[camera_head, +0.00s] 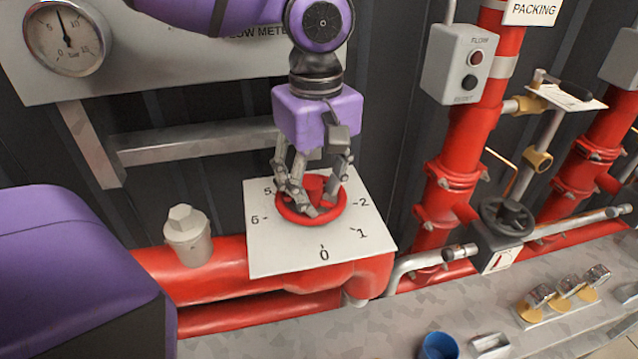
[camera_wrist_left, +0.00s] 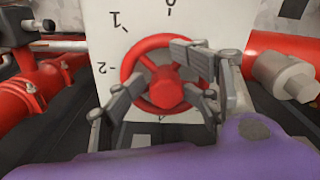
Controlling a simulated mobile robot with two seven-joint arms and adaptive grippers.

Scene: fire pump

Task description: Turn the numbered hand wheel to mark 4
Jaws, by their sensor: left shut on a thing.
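The red hand wheel (camera_head: 333,210) sits on a white square plate (camera_head: 285,258) with black numbers around it. In the head view, 0, 1, 2, 5 and 6 can be read. The far side, where 3 and 4 would lie, is hidden behind my gripper. My left gripper (camera_head: 314,192) points down from above, its fingers closed around the wheel. In the left wrist view, the fingers (camera_wrist_left: 163,86) straddle the wheel's rim and hub (camera_wrist_left: 169,94), with 0, 1 and 2 upside down beyond. I cannot make out a pointer on the wheel. My right gripper is out of view.
A red pipe (camera_head: 215,280) with a grey capped fitting (camera_head: 188,236) runs beside the plate. A gauge (camera_head: 66,38) is at upper left. A grey switch box (camera_head: 459,63), red pipes and a black hand wheel (camera_head: 506,216) stand right. A blue cup (camera_head: 439,346) is in front.

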